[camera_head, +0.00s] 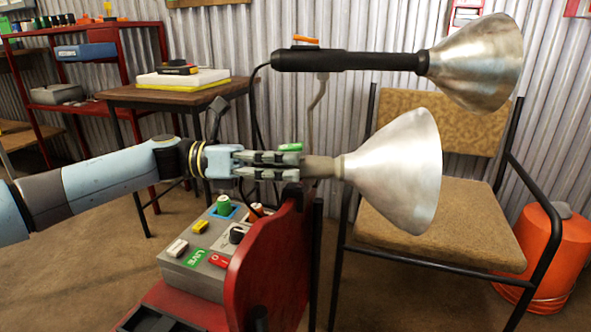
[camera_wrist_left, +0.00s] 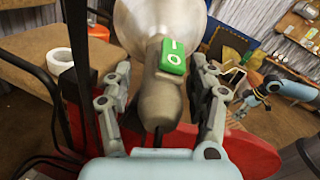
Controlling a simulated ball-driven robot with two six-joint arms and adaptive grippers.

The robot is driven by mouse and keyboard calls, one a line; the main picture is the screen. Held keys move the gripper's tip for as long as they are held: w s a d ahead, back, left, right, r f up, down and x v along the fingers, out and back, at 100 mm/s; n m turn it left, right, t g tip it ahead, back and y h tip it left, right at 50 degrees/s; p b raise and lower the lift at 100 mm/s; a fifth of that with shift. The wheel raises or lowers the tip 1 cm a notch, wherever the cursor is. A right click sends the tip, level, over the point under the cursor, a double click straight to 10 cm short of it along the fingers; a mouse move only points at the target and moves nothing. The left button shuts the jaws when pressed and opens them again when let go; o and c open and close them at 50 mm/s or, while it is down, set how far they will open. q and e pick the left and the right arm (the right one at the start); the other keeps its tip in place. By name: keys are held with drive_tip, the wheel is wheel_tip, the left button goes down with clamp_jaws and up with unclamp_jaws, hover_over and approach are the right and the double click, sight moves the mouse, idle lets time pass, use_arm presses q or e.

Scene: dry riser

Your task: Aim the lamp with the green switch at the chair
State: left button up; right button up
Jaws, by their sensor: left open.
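The lamp with the green switch has a silver cone shade (camera_head: 400,170) and a grey-beige handle. Its green switch (camera_head: 290,147) also shows in the left wrist view (camera_wrist_left: 173,56), marked I and O. The shade's wide mouth faces right in the head view, in front of the chair (camera_head: 440,225). My left gripper (camera_head: 300,166) is open, with its fingers on either side of the handle (camera_wrist_left: 158,100); gaps show beside the handle in the left wrist view. A second lamp (camera_head: 350,62), with a black handle and orange switch (camera_head: 305,40), is above.
A red panel (camera_head: 270,265) stands below the lamp beside a grey control box (camera_head: 195,262) with several buttons. An orange bucket (camera_head: 540,250) is at the right. A wooden table (camera_head: 130,95) and red shelf stand behind the arm.

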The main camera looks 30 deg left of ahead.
use_arm(q)
drive_tip(key=shift+w+d, duration=0.3)
drive_tip(key=shift+d, duration=0.35)
clamp_jaws()
